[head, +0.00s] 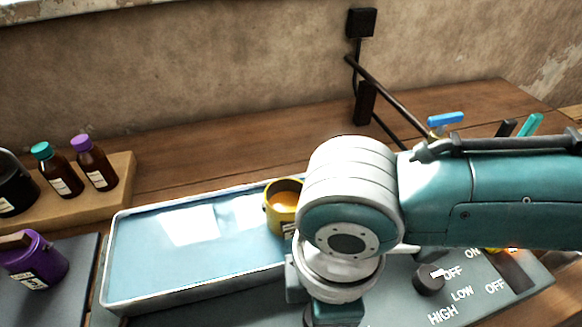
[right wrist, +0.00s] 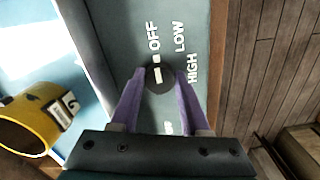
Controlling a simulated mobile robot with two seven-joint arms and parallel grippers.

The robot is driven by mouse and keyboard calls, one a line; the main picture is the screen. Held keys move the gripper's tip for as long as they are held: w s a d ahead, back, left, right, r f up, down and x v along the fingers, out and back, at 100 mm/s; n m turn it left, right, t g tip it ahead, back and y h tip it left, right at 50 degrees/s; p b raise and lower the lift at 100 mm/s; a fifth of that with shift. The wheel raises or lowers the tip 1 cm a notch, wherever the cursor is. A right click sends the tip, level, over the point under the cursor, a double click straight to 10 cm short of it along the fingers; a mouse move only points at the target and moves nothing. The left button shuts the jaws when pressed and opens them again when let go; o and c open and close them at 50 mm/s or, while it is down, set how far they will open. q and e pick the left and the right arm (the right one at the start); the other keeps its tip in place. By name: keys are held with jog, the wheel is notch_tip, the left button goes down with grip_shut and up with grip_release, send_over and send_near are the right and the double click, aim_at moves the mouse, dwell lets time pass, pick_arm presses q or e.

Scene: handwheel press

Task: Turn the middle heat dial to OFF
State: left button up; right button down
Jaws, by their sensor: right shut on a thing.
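The middle heat dial (right wrist: 160,80) is a round dark knob on the grey panel, seen in the right wrist view. Its white pointer line lies toward the OFF label; LOW and HIGH follow round to the right. My right gripper (right wrist: 160,92) has its purple fingers on either side of this knob, shut on it. In the head view my right arm and wrist hide this dial and the fingertips. Another dark dial (head: 429,280) shows to the right there, its white mark toward its own OFF label. My left gripper is in neither view.
A long blue bath (head: 115,268) with a pale rim lies left of my wrist, with a yellow container (head: 280,211) in it. A purple pot (head: 38,262) stands at the left, near bottles on a wooden block (head: 125,172). A dark bar (head: 395,88) slants behind my arm.

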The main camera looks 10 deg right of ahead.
jog(key=shift+c, duration=1.9)
grip_release()
notch_tip(320, 180, up, 10)
jog(key=p, duration=0.1)
